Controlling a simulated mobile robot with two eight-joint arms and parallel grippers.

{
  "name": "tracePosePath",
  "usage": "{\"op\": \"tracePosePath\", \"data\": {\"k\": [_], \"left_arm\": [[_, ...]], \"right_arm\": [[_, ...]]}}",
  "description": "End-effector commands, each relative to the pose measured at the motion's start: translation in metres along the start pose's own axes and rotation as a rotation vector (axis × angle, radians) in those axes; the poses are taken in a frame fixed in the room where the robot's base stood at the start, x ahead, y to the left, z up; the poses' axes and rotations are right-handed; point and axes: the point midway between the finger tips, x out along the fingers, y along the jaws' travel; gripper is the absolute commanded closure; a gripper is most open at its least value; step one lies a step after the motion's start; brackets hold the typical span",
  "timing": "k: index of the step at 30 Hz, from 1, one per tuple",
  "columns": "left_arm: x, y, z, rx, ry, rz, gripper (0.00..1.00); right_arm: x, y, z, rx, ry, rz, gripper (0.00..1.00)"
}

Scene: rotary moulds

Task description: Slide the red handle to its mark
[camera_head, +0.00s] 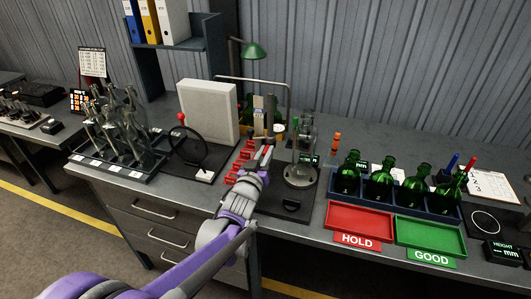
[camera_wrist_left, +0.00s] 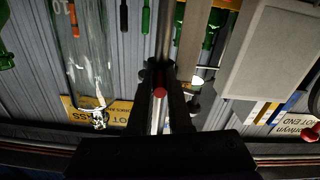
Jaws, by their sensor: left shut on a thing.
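The red handle (camera_wrist_left: 160,92) shows as a small round red end between the fingers of my left gripper (camera_wrist_left: 160,112) in the left wrist view. The gripper is shut on it. In the head view my left gripper (camera_head: 266,154) reaches over the bench, just left of a clear glass bottle (camera_head: 305,135) on a round base. The fingers and wrist hide most of the handle there. I cannot make out its mark in either view. My right gripper is not in view.
Several red pieces (camera_head: 240,163) stand just left of the gripper. A grey-white panel (camera_head: 208,110) and a red-knobbed lever (camera_head: 181,117) are further left. A red HOLD tray (camera_head: 360,220), a green GOOD tray (camera_head: 430,236) and green bottles (camera_head: 380,184) are to the right.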

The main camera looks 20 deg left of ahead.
Motion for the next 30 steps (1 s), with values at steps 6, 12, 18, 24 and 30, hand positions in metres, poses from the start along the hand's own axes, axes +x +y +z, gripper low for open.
{"op": "tracePosePath", "data": {"k": [6, 12, 18, 24, 30], "left_arm": [[0.000, 0.000, 0.000, 0.000, 0.000, 0.000, 1.00], [0.000, 0.000, 0.000, 0.000, 0.000, 0.000, 1.00], [0.000, 0.000, 0.000, 0.000, 0.000, 0.000, 1.00], [0.000, 0.000, 0.000, 0.000, 0.000, 0.000, 1.00], [0.000, 0.002, -0.011, 0.000, 0.001, 0.000, 1.00]], "right_arm": [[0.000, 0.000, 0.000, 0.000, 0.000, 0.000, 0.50], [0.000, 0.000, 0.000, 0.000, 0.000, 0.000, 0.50], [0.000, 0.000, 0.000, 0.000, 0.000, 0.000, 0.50], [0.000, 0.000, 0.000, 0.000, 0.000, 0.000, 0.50], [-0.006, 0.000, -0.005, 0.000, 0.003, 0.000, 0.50]]}}
